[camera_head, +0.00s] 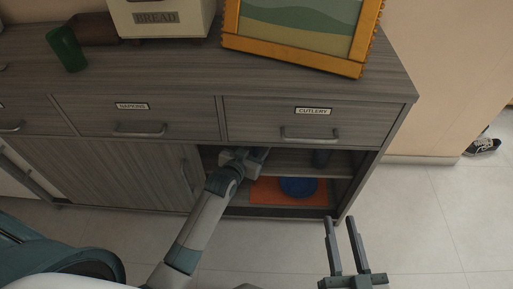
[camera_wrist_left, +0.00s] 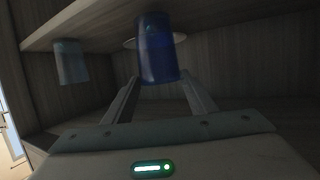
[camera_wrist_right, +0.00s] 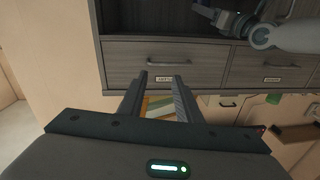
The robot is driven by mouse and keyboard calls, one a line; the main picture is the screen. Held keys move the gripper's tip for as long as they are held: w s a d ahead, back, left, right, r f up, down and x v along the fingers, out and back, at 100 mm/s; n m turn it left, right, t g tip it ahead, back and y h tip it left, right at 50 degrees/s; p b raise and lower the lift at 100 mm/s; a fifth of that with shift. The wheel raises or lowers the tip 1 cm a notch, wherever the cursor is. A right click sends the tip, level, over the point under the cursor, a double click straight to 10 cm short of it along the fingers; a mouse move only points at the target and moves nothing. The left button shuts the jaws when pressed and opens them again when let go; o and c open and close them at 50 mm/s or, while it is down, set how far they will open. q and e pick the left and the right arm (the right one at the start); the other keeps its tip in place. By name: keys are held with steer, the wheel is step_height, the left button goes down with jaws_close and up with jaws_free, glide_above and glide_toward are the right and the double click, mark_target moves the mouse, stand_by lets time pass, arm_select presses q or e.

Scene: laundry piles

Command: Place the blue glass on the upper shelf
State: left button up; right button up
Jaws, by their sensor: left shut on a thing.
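In the left wrist view, the blue glass (camera_wrist_left: 158,52) is between the fingertips of my left gripper (camera_wrist_left: 159,80), which is shut on it. In the head view, my left gripper (camera_head: 258,155) reaches into the open cabinet bay at the upper shelf (camera_head: 340,170), and the held glass is hidden there. The left wrist view looks upside down, with the shelf (camera_wrist_left: 105,18) along its top; I cannot tell whether the glass touches it. My right gripper (camera_head: 344,235) is open and empty in front of the cabinet.
A pale plate (camera_wrist_left: 132,43) is behind the held glass. Below, a blue plate (camera_head: 299,187) lies on an orange mat (camera_head: 264,192). The cutlery drawer (camera_head: 310,122) is above.

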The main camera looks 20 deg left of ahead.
arm_select(q)
steer(key=shift+f, duration=0.75)
arm_select(e)
step_height(320, 180, up, 2)
steer(key=shift+s+a+r+t+y, duration=0.15)
steer(key=shift+t+y, duration=0.15)
steer(key=shift+t, duration=0.4)
arm_select(q)
steer(key=shift+f, duration=0.15)
steer(key=o, duration=1.7)
steer(key=shift+r, duration=0.2)
steer(key=shift+s, duration=0.3)
steer(key=p+v, duration=0.2)
steer(key=v, duration=0.9)
steer(key=shift+s, duration=0.25)
arm_select(e)
step_height(320, 180, down, 9)
steer(key=d+g+h, duration=0.1)
steer(key=d+g, duration=0.1)
steer(key=g, duration=0.3)
steer(key=shift+s+h, duration=0.35)
steer(key=shift+h, duration=0.05)
